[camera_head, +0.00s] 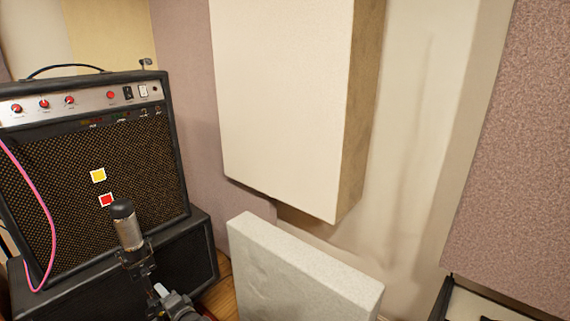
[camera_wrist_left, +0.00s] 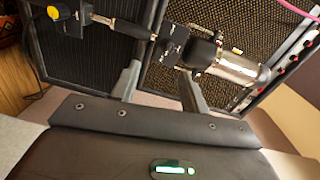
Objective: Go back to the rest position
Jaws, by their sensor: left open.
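My left gripper (camera_wrist_left: 160,76) shows in the left wrist view with its two grey fingers spread apart and nothing between them. Its fingertips point toward the speaker grille and the microphone mount, but I cannot tell the exact gap. In the head view, the dark and grey parts at the bottom, below the microphone, are too small to tell apart from the stand. The microphone (camera_head: 127,226), with a silver body and a black end, stands in front of the amplifier. It also shows in the left wrist view (camera_wrist_left: 235,68). My right gripper is not in view.
The black amplifier (camera_head: 100,180) stands on a dark cabinet (camera_head: 190,262) at left. A pink cable (camera_head: 40,195) hangs over its front. A pale block (camera_head: 300,272) stands at bottom centre, below a large cream wall panel (camera_head: 280,100). A black-edged case (camera_head: 480,300) is at lower right.

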